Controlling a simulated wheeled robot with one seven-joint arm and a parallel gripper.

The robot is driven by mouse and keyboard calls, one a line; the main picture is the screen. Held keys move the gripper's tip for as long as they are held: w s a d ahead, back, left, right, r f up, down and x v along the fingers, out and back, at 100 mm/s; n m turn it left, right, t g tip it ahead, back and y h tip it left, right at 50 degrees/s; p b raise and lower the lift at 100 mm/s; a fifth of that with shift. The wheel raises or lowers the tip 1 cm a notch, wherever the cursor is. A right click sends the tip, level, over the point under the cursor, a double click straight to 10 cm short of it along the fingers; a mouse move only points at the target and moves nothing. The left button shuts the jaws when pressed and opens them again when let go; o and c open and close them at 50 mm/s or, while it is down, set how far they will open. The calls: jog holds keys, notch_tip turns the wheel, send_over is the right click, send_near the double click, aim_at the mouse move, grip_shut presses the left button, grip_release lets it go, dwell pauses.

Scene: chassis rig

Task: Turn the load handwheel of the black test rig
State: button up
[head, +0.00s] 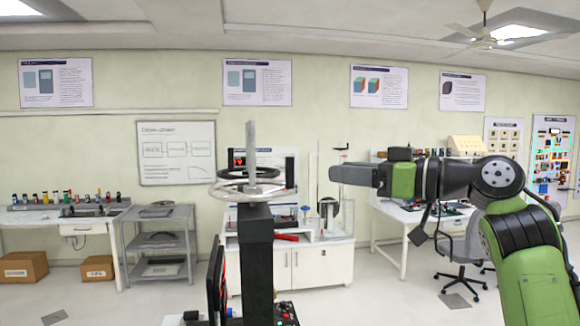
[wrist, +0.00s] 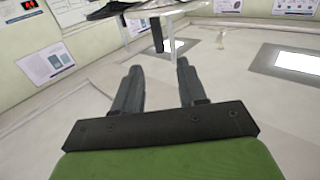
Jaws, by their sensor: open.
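The black test rig (head: 257,265) stands upright at the middle bottom of the head view. A grey handwheel (head: 222,190) lies roughly level at its top, and a grey upright bar (head: 251,145) rises from its middle. My gripper (head: 335,174) is to the right of the wheel at about its height, pointing left, with a visible gap to the rim. In the wrist view my gripper (wrist: 158,66) is open, with nothing between its two fingers.
A dark panel (head: 216,282) and a small box with buttons (head: 286,313) flank the rig's column. Behind stand a white cabinet bench (head: 318,268), a grey shelf cart (head: 160,245) and an office chair (head: 460,250). Open floor (head: 375,300) lies right of the rig.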

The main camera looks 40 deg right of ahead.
aim_at(290, 188)
jog(key=p+x, duration=0.1)
jog(key=x, duration=1.1)
jog(key=shift+w, duration=0.35)
jog(key=shift+d, duration=0.1)
jog(key=shift+s, duration=0.1)
grip_shut()
